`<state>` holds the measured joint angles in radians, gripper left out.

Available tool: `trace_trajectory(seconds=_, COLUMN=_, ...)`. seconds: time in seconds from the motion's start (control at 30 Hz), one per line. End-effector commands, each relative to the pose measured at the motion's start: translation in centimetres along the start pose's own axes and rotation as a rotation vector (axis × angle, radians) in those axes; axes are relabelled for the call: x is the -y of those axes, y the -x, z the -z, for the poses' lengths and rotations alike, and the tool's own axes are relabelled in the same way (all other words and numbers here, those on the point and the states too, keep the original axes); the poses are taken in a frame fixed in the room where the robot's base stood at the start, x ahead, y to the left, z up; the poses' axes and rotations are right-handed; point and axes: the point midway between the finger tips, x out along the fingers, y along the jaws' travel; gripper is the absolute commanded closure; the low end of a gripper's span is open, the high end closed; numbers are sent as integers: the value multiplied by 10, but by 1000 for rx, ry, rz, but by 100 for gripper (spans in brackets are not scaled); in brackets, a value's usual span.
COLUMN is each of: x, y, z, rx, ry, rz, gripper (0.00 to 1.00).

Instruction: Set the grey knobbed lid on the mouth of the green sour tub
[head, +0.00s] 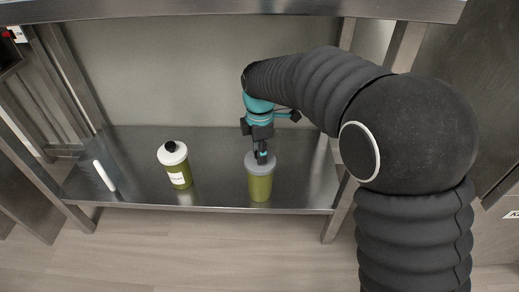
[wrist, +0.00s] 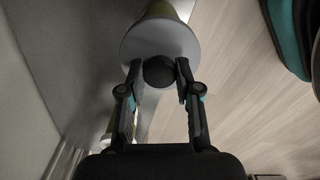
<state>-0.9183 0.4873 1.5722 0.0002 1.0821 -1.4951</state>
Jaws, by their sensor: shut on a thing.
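The green sour tub (head: 260,188) stands upright on the metal shelf, right of the shelf's middle. The grey lid (head: 262,168) is at the tub's top in the head view and looks level with its mouth; I cannot tell whether it rests fully. My gripper (head: 260,156) comes down from above and is shut on the lid's dark knob. In the wrist view, my gripper (wrist: 159,74) has a finger on each side of the round knob (wrist: 158,72). The grey lid (wrist: 160,40) hides most of the tub (wrist: 168,8) there; only a green part shows behind it.
A second green tub (head: 179,174) with a white top, dark knob and label stands to the left on the shelf (head: 220,165). A white stick-like thing (head: 105,176) lies near the shelf's left end. An upper shelf edge (head: 200,10) runs above. Bare shelf separates the tubs.

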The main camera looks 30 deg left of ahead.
Motion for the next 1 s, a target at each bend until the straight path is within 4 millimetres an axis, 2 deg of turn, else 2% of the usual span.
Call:
trace_trajectory(seconds=0.33, x=0, y=-3, z=0, rx=0, ry=0, rz=0, gripper=100)
trace_trajectory(seconds=0.37, x=0, y=-3, z=0, rx=0, ry=0, rz=0, gripper=65)
trace_trajectory(seconds=0.47, x=0, y=-3, z=0, rx=0, ry=0, rz=0, gripper=40)
trace_trajectory(seconds=0.8, x=0, y=-2, z=0, rx=0, ry=0, rz=-1, gripper=38)
trace_trajectory(seconds=1.0, x=-1, y=20, z=0, rx=0, ry=0, rz=-3, gripper=38)
